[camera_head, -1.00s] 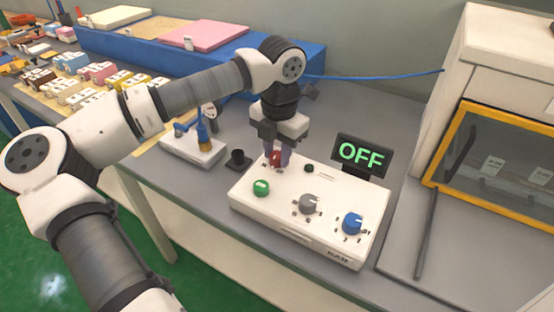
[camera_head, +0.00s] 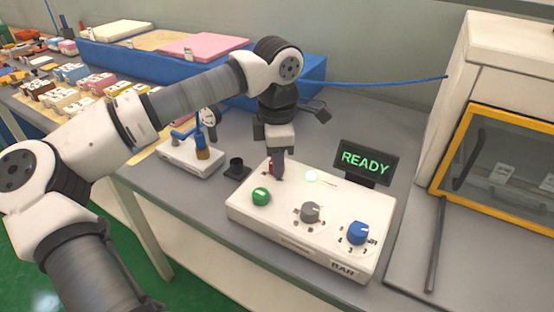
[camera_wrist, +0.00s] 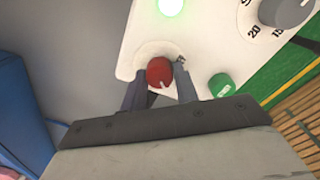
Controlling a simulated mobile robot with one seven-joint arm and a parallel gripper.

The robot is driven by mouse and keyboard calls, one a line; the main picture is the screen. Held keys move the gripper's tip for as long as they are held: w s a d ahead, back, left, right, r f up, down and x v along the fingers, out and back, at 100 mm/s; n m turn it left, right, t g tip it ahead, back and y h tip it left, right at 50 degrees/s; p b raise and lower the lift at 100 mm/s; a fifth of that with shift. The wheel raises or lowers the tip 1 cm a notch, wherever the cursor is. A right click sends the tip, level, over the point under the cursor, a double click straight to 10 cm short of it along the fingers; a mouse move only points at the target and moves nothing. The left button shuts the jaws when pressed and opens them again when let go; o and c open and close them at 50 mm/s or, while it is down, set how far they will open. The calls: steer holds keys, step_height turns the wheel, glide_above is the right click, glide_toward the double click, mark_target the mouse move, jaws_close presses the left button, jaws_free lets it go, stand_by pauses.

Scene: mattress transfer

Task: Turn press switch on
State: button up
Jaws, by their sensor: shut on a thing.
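The white control box (camera_head: 290,238) sits on the grey table, with a display (camera_head: 366,162) behind it that reads READY in green. A round indicator on its top (camera_head: 311,176) glows pale green; it also glows in the wrist view (camera_wrist: 171,6). My gripper (camera_head: 277,172) points down at the box's back left corner. In the wrist view its two fingers (camera_wrist: 160,88) are shut on the red knob (camera_wrist: 159,71), one finger on each side. In the head view the red knob (camera_head: 272,168) is mostly hidden by the fingers.
The box also carries a green knob (camera_head: 261,196), a grey knob (camera_head: 310,212) and a blue knob (camera_head: 357,232). A small device with a gauge (camera_head: 191,158) and a black holder (camera_head: 237,168) stand left. A yellow-framed cabinet (camera_head: 500,125) stands right.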

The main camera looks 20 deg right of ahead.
steer(key=shift+m, duration=0.4)
steer(key=o, duration=1)
steer(key=r, duration=1.4)
steer(key=shift+s+a, duration=0.1)
steer(key=shift+s, duration=0.2)
steer(key=shift+f, duration=0.1)
